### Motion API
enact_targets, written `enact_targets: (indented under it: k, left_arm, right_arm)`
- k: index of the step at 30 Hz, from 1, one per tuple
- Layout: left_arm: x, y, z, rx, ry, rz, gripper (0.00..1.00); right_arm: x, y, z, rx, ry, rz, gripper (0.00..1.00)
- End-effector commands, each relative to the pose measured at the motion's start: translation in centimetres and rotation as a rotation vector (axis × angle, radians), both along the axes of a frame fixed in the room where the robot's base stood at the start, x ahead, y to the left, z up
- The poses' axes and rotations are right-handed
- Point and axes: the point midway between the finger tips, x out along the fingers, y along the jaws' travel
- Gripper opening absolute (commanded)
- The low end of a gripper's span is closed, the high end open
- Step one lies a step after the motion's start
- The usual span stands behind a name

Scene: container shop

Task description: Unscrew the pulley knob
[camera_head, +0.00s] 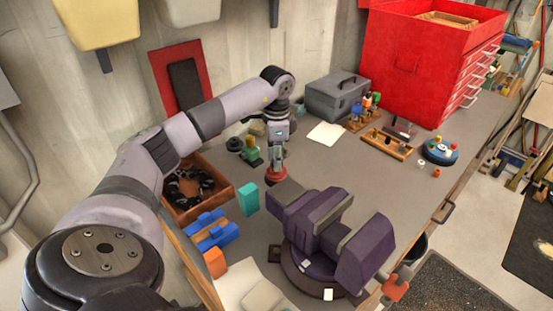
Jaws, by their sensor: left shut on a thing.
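My left gripper (277,156) points down over the workbench, behind the purple vise. It is shut on a small red round piece (276,174), which looks like the pulley knob. The fingers hide most of its upper part. What lies under the red piece is too small to tell, and I cannot tell whether it is still threaded on. My right gripper is not in view.
A purple vise (325,235) stands at the bench's front. A wooden box (215,201) with dark parts, blue blocks (212,232) and a teal block (248,199) lie to the left. A grey toolbox (337,97) and red tool chest (420,60) stand behind.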

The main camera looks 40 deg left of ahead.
Motion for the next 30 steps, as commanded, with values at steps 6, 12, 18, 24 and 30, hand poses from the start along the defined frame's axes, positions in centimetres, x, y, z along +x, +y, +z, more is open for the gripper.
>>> enact_targets:
  k: [6, 12, 18, 24, 30]
  left_arm:
    - [0.08, 0.04, 0.14, 0.000, -0.004, 0.041, 0.00]
    - [0.06, 0.03, 0.11, 0.000, -0.003, 0.039, 0.41]
    - [0.03, 0.02, 0.06, 0.000, -0.001, 0.038, 0.52]
    - [0.03, 0.02, 0.03, 0.000, -0.001, 0.037, 0.51]
    - [0.02, 0.01, 0.03, 0.000, -0.001, 0.037, 0.44]
  right_arm:
    - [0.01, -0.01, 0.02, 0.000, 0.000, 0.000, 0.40]
    - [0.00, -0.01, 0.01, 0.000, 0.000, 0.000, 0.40]
    - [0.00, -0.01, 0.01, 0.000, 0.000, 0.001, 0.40]
    - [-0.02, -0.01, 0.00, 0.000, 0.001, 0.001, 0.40]
    - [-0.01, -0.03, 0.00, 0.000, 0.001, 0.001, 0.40]
